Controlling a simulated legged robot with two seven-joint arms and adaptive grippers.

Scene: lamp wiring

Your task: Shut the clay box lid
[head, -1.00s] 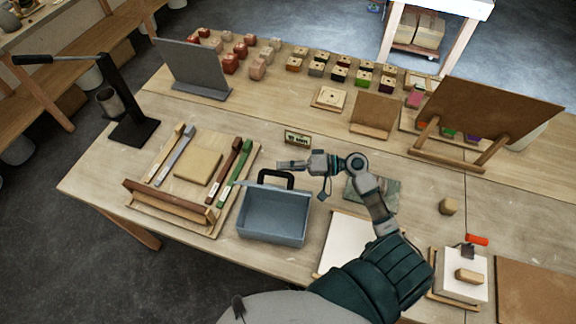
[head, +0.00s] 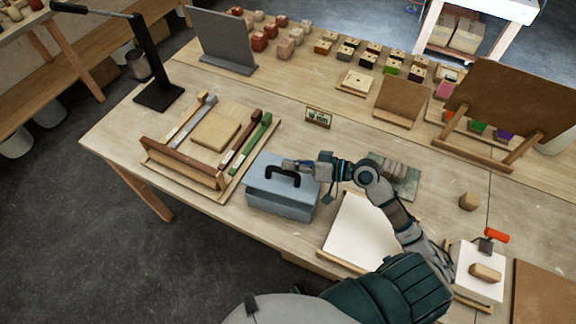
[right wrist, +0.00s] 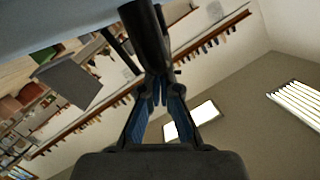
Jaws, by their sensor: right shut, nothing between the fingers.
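The clay box (head: 280,203) is a blue-grey box on the bench, left of the white board. Its lid (head: 262,178) lies down over the box, with a black handle (head: 283,171) on top; I cannot tell whether a thin gap is left at the rim. My right gripper (head: 298,165) is at the lid, beside the handle, shut and empty. In the right wrist view, the shut fingers (right wrist: 161,90) point at the black handle (right wrist: 147,38), close to it. The blue-grey lid surface (right wrist: 60,18) fills the top left there. My left gripper is not in view.
A wooden tray with tools (head: 172,172) stands just left of the box. A small sign (head: 318,117) stands behind it. A white board (head: 355,232) lies to the right, under my arm. The bench's front edge runs close to the box.

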